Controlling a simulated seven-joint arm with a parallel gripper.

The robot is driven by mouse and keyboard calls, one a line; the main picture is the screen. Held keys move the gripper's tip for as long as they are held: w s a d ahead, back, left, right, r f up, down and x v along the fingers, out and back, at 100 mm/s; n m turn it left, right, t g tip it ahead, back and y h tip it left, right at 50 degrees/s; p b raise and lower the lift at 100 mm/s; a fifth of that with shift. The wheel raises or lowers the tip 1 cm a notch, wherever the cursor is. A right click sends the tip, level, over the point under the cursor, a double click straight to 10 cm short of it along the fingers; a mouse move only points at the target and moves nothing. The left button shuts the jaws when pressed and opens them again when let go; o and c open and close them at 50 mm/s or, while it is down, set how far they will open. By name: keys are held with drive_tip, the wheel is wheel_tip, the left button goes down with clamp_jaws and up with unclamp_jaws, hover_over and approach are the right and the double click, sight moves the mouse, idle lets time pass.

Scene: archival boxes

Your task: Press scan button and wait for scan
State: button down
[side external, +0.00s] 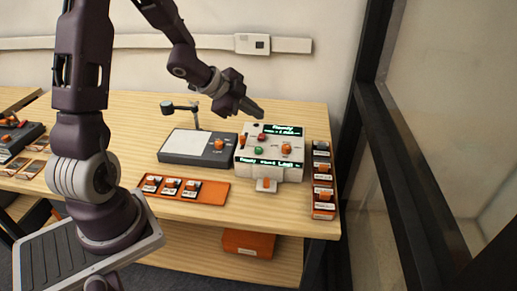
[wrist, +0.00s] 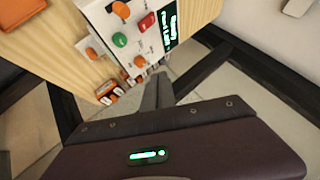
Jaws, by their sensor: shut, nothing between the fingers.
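A white control box (side external: 270,170) stands on the wooden table, right of centre in the side view. It carries a green button (side external: 259,150), a red button (side external: 262,137), orange knobs and lit displays with green text, the upper one seeming to read "Ready". The wrist view also shows the green button (wrist: 120,39) and red button (wrist: 147,21). I cannot read which control is labelled scan. My gripper (side external: 260,113) is shut and empty, above the back of the box and apart from the buttons. Its fingertips (wrist: 157,77) point past the box's edge in the wrist view.
A grey scanner stand (side external: 197,147) with a white pad and lamp arm is left of the box. An orange tray (side external: 215,193) with several cartridges lies in front. An orange rack (side external: 323,208) of cartridges is at the right edge, near a dark-framed glass panel (side external: 450,120).

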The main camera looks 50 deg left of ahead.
sight(255, 149)
drive_tip(key=shift+f, duration=0.15)
drive_tip(key=shift+f, duration=4.25)
drive_tip(key=shift+f, duration=0.15)
drive_tip(key=shift+f, duration=0.3)
drive_tip(key=shift+f, duration=0.4)
drive_tip(key=shift+r, duration=0.85)
drive_tip(key=shift+r, duration=2.5)
